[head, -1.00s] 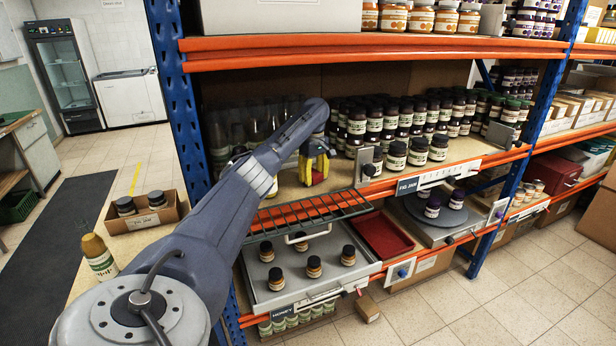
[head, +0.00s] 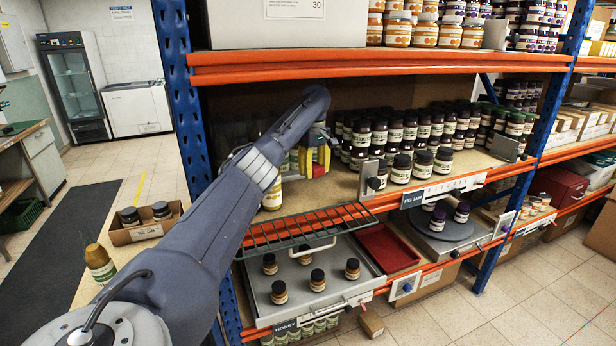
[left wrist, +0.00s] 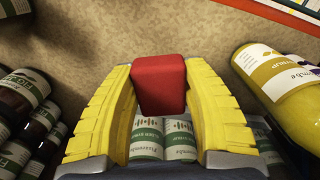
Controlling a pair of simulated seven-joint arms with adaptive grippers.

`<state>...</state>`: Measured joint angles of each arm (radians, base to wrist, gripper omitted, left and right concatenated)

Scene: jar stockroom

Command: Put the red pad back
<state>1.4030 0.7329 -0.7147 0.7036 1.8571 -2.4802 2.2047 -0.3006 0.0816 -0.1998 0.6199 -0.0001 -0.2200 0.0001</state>
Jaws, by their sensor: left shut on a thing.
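My left gripper (head: 315,160) has yellow fingers and is at the middle shelf, left of the rows of dark jars. It is shut on the red pad (left wrist: 160,84), a small red block. In the left wrist view the pad sits between the two yellow fingers (left wrist: 160,100). In the head view the pad (head: 319,170) shows only as a small red patch, partly hidden by the fingers. The pad appears to be above the shelf board (head: 338,190); I cannot tell the exact gap. My right gripper is not in view.
Dark jars (head: 400,168) stand close to the gripper's right. A yellow syrup bottle (left wrist: 280,85) stands on its other side, partly behind my arm in the head view. Below are a wire rack (head: 310,225), a grey tray (head: 340,295) with jars and an empty red tray (head: 388,250).

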